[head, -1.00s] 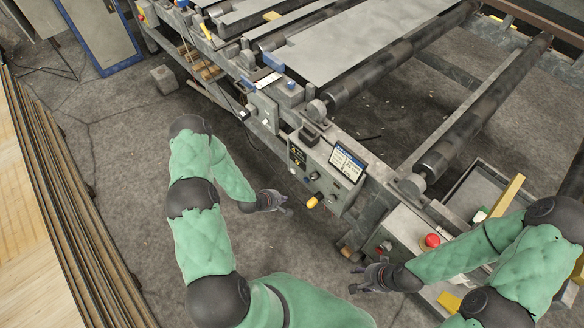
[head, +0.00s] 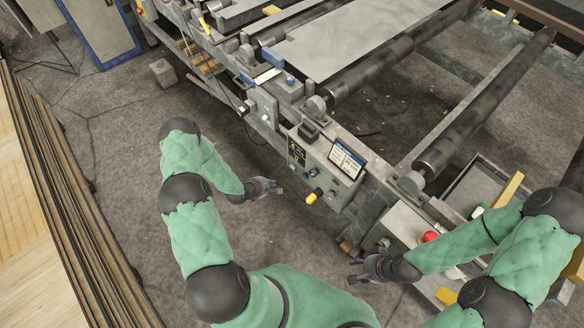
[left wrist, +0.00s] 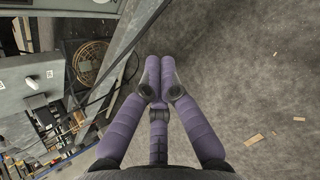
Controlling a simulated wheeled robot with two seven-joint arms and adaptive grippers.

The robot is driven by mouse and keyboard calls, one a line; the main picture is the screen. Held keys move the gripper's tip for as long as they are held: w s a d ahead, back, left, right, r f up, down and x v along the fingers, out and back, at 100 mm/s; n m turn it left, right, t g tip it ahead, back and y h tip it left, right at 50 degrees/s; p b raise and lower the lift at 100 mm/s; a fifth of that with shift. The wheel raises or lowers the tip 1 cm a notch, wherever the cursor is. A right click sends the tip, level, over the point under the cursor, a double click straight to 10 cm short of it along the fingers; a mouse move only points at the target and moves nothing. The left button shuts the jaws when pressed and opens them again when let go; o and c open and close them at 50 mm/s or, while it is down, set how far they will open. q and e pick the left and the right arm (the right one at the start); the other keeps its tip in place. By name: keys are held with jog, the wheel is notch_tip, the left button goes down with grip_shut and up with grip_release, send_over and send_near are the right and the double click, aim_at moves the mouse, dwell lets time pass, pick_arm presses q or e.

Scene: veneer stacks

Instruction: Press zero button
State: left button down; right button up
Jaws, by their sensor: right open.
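A grey control box (head: 318,172) sits on the near side of the machine frame. It carries a tilted display (head: 346,159), small dark buttons or knobs and an orange-yellow knob (head: 312,197) low on its front. Which control is the zero button is too small to tell. My left gripper (head: 276,188) is left of the box, apart from it, over the floor. In the left wrist view its purple fingers (left wrist: 160,68) come together with nothing between them. My right gripper (head: 358,272) is open and empty, below and right of the box.
A red mushroom button (head: 430,237) sits on a grey box at the right, close to my right forearm. Long rollers (head: 405,62) and a grey sheet (head: 345,35) lie behind the control box. A stack of boards (head: 25,215) stands at the left. Floor between is clear.

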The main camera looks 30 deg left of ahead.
aim_at(293, 167)
pick_arm(q)
jog(key=w+d+b, duration=0.1)
jog(key=w+d, duration=0.2)
jog(key=w, duration=0.4)
jog(key=shift+w+b, duration=0.2)
jog(key=shift+b, duration=0.1)
jog(key=shift+w+d, duration=0.1)
jog(key=shift+w, duration=0.05)
dwell(1.2)
jog(key=shift+w+d, duration=0.1)
jog(key=shift+w, duration=0.15)
jog(key=shift+w+d+b, duration=0.2)
jog(key=shift+w+b, duration=0.25)
jog(key=shift+b, duration=0.1)
dwell(0.9)
jog(key=shift+s, duration=0.1)
jog(key=shift+s+a, duration=0.35)
jog(key=shift+s, duration=0.4)
